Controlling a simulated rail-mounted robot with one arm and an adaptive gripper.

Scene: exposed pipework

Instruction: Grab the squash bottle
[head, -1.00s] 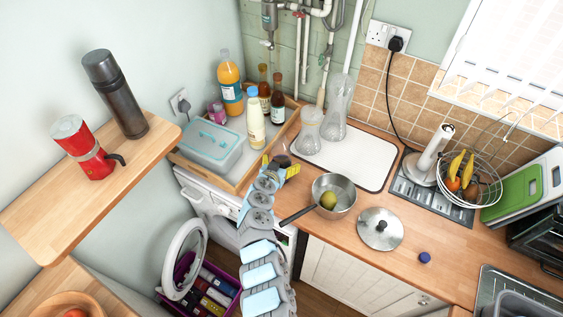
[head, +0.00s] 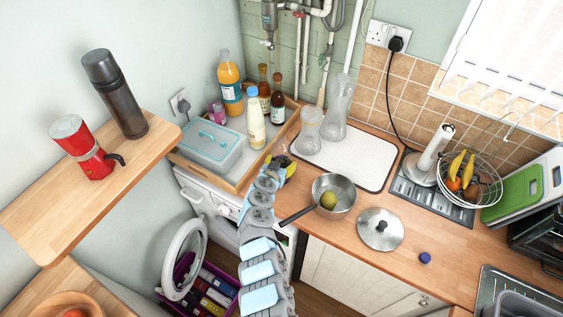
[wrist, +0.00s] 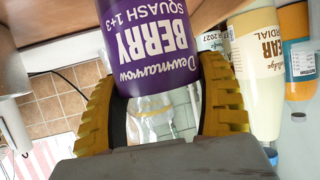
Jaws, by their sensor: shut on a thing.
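The squash bottle (wrist: 150,40) has a purple label reading "Berry Squash 1+3". In the wrist view it stands between the two yellow-and-black fingers of my gripper (wrist: 160,85), which is shut on it. That view is upside down, with the worktop at the top, so the label is upright. In the head view my gripper (head: 281,166) is at the front right corner of the wooden tray, and the held bottle cannot be made out clearly there.
The tray (head: 237,188) holds a blue-lidded box (head: 208,146), a cream cordial bottle (head: 255,122), an orange bottle (head: 231,90) and dark bottles (head: 277,104). Glass carafes (head: 334,112) stand close right. A saucepan (head: 334,195) stands in front.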

